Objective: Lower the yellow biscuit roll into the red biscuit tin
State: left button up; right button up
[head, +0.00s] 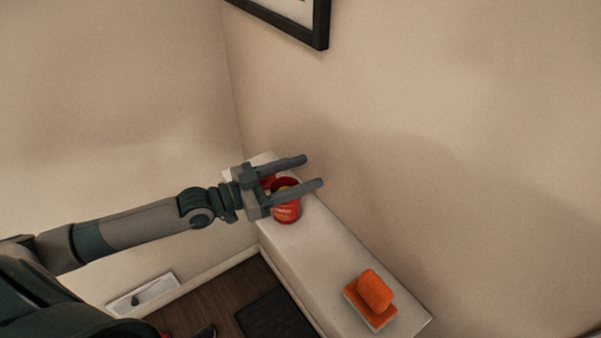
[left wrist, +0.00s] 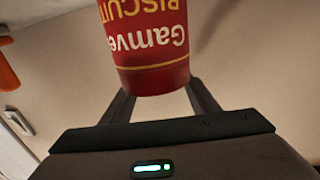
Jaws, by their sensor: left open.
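The red biscuit tin (head: 287,212) stands upright on the white ledge in the head view. In the left wrist view the tin (left wrist: 150,65) shows its red side with white and yellow lettering, upside down. My left gripper (head: 313,170) is open, its two fingers reaching over and past the tin's top. The roll is not clearly visible anywhere else. My right gripper is not in view.
A narrow white ledge (head: 322,252) runs along the wall. An orange block (head: 375,291) lies on a flat orange and white piece (head: 365,310) near its front end. Ledge between this and the tin is clear. A dark mat (head: 275,315) lies on the floor.

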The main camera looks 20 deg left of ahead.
pick_arm(q)
jog(key=shift+s+a, duration=0.1)
jog(key=shift+b+v, duration=0.45)
jog(key=shift+v, duration=0.45)
jog(key=b+v, duration=0.1)
jog(key=v, duration=0.3)
jog(key=shift+s+a+f, duration=0.15)
jog(key=shift+s+a, duration=0.1)
jog(key=shift+s, duration=0.05)
jog(key=p+v, duration=0.1)
jog(key=v, duration=0.9)
jog(key=shift+s, duration=0.2)
jog(key=shift+a, duration=0.1)
dwell(0.4)
jog(key=shift+a, duration=0.1)
dwell(0.3)
